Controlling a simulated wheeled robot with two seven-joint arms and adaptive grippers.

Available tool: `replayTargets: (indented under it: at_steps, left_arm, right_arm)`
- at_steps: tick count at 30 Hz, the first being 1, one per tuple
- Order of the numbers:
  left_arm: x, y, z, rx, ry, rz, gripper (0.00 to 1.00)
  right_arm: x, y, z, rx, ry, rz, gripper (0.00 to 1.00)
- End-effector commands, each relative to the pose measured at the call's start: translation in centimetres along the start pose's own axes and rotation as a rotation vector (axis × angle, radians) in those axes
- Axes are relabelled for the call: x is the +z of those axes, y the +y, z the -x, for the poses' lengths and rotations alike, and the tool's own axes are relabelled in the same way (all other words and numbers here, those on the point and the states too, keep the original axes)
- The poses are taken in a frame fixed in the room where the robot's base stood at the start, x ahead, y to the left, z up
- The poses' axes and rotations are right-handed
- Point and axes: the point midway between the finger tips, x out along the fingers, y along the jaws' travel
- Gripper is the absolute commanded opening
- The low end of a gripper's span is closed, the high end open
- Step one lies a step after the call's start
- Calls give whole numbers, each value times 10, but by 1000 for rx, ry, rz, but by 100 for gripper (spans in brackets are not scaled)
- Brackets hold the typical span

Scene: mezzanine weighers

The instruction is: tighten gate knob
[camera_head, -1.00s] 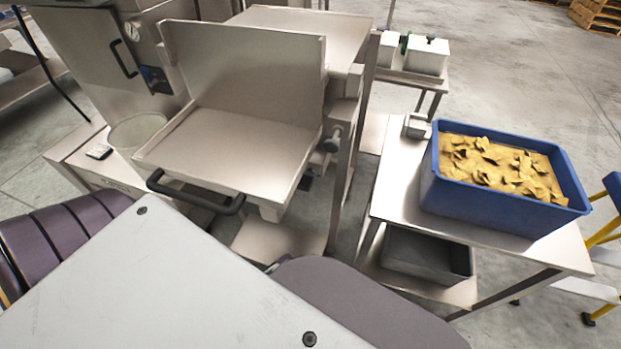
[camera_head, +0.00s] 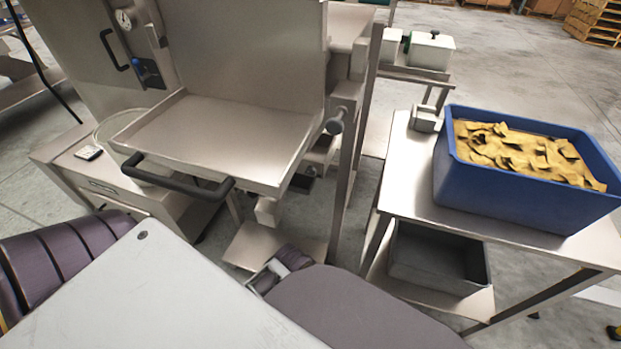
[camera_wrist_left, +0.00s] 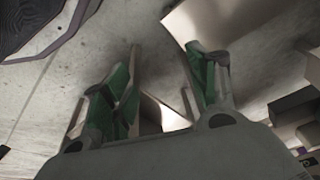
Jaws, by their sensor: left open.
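A black bar handle (camera_head: 178,182) runs along the tray's front edge. In the left wrist view my left gripper (camera_wrist_left: 162,85) is open, its green-padded fingers wide apart with nothing between them. Grey floor and pale metal pieces show beyond the fingers. The knob cannot be made out in the wrist view. I cannot make out my right gripper in either view.
A steel table (camera_head: 400,185) at the right bears a blue bin (camera_head: 515,200) of yellow pieces and a small metal block (camera_head: 425,118). A grey bin (camera_head: 437,262) stands on its lower shelf. A narrow floor gap separates table and chute frame.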

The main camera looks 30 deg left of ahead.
Motion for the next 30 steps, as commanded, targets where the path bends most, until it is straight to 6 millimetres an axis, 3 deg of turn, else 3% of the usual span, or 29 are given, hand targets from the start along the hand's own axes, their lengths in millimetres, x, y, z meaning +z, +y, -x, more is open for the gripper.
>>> replayTargets:
  at_steps: [20,26,30]
  left_arm:
    - [-20,12,20,83,101,101,59]
    - [-38,25,26,190,182,214,59]
    - [-60,39,34,322,263,355,59]
  right_arm:
    - [-3,-4,20,-13,51,-1,40]
    - [-1,-10,22,-32,78,3,40]
    - [-1,-18,20,-57,105,7,40]
